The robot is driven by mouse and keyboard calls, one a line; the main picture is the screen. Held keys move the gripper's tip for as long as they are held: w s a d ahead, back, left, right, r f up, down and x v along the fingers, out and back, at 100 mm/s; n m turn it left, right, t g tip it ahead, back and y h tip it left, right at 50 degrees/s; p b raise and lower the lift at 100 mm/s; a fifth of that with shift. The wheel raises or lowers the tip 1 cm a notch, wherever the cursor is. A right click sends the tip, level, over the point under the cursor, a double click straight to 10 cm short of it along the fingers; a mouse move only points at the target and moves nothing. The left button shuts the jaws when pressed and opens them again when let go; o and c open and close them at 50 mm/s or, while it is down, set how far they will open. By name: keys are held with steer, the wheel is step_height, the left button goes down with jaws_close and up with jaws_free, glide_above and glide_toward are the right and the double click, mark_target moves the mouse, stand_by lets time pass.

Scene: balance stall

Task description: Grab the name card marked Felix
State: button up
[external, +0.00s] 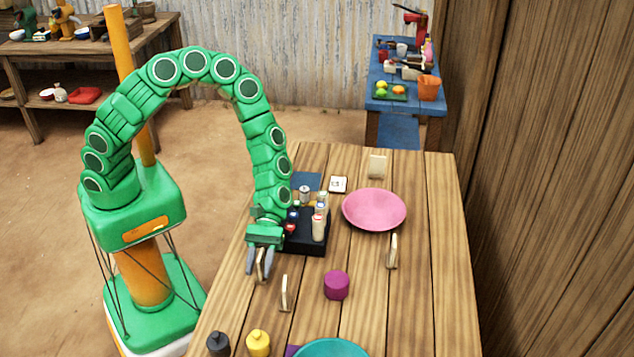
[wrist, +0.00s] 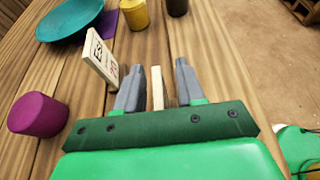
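My gripper (external: 262,268) is low over the near left part of the wooden table, pointing down. In the wrist view, my gripper (wrist: 159,68) has its two grey fingers apart. A pale wooden name card (wrist: 157,90) stands edge-on between them, with a gap on each side; its face and name are hidden. A second card (wrist: 100,58) stands to the left of the fingers with partly readable dark letters and a red mark. In the external view it seems to be the card (external: 286,293) right of my gripper. More cards stand farther off (external: 392,251) (external: 377,166); I cannot read Felix anywhere.
A black tray (external: 307,246) with small bottles stands just behind my gripper. A purple pot (external: 336,285), a pink bowl (external: 374,209) and a teal bowl (external: 332,348) are on the table. A yellow bottle (external: 258,343) and a dark bottle (external: 218,344) stand at the front.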

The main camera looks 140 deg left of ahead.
jaws_close()
steer(key=shift+r, duration=0.15)
